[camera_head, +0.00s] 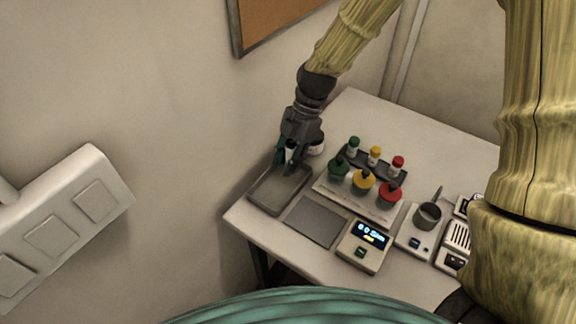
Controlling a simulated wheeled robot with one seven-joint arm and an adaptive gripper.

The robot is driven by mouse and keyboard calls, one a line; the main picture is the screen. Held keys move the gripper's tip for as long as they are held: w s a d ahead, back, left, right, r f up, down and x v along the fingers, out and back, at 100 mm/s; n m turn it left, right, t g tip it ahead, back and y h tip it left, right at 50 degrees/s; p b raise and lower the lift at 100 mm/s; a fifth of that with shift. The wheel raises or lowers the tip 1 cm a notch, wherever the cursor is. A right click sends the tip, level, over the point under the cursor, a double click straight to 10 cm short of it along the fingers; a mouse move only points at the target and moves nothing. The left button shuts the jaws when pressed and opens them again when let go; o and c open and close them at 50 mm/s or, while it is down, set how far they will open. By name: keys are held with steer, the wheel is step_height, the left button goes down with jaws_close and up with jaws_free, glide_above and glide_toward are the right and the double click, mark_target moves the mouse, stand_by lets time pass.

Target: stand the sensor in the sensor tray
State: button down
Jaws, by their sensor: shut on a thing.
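My gripper (287,156) points down over the back part of a shallow grey tray (265,203) at the left end of the table. It is shut on a small dark and white thing (291,147), which I take to be the sensor. The fingers hide most of it, and a teal part shows beside it. I cannot tell whether its lower end touches the tray floor. The tray looks otherwise empty. I take this tray to be the sensor tray; no label on it can be read.
A white and dark round item (316,144) stands just right of my gripper. A rack of capped vials (375,157) and several coloured bottles (363,184) stand further right. A wall borders the left.

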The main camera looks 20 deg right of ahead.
steer(key=shift+f+p, duration=0.5)
steer(key=shift+f, duration=1)
steer(key=c, duration=1.4)
jaws_free()
steer(key=shift+f, duration=0.15)
steer(key=shift+c, duration=0.2)
steer(key=b+v, duration=0.3)
steer(key=v, duration=0.9)
